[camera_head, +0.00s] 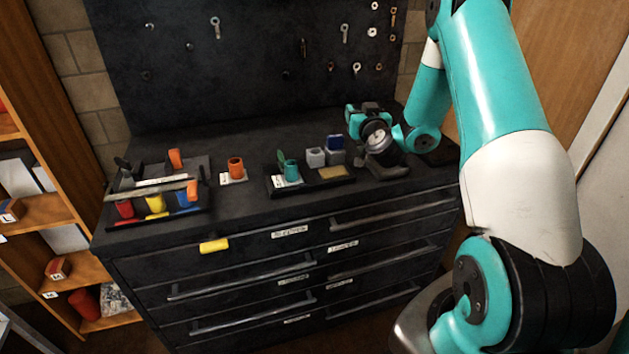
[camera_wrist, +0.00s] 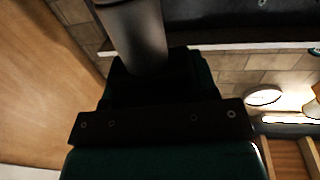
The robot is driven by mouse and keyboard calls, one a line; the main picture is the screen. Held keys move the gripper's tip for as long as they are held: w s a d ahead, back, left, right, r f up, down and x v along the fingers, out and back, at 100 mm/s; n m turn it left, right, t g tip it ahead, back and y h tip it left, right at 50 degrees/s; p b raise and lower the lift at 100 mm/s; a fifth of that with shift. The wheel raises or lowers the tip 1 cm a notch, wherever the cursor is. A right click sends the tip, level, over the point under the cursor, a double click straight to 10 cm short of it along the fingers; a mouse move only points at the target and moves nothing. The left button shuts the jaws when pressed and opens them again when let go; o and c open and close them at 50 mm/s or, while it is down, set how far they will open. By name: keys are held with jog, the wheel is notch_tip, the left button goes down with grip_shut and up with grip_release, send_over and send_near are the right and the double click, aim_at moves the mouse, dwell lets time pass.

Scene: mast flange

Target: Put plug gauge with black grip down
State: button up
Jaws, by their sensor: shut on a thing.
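My gripper (camera_wrist: 150,75) is dark and is seen from behind in the wrist view. It is shut on a dark, smooth cylinder, which I take to be the plug gauge with black grip (camera_wrist: 136,32). The cylinder runs out of the top of the picture, so its far end is hidden. In the head view, my gripper (camera_head: 382,150) is at the right end of the dark cabinet top (camera_head: 240,215). The gauge cannot be told apart clearly there, and I cannot tell whether it touches anything.
A black tray with coloured cups (camera_head: 155,204) stands at the left. An orange cup (camera_head: 236,168) sits on a pale label. A pegboard (camera_head: 250,60) rises behind. The front strip is mostly clear.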

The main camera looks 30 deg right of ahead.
jog(key=w+a+r+n+t+y+p, duration=0.1)
jog(key=w+a+r+p, duration=0.15)
jog(key=a, duration=0.35)
jog(key=w+a+r+n+y+p, duration=0.1)
jog(key=a+r+y+p, duration=0.1)
jog(key=a+r+p, duration=0.3)
jog(key=shift+s+a+f+b, duration=0.1)
jog(key=shift+a+f+b, duration=0.05)
jog(key=shift+f+b, duration=3.2)
jog(key=shift+a+f+b, duration=0.2)
jog(key=shift+f+b, duration=2.5)
jog(key=shift+f, duration=1.2)
jog(key=shift+s+a+f+b, duration=0.1)
jog(key=shift+a+f+b, duration=0.05)
jog(key=shift+f+b, duration=3.2)
jog(key=shift+f, duration=0.4)
jog(key=o, duration=1)
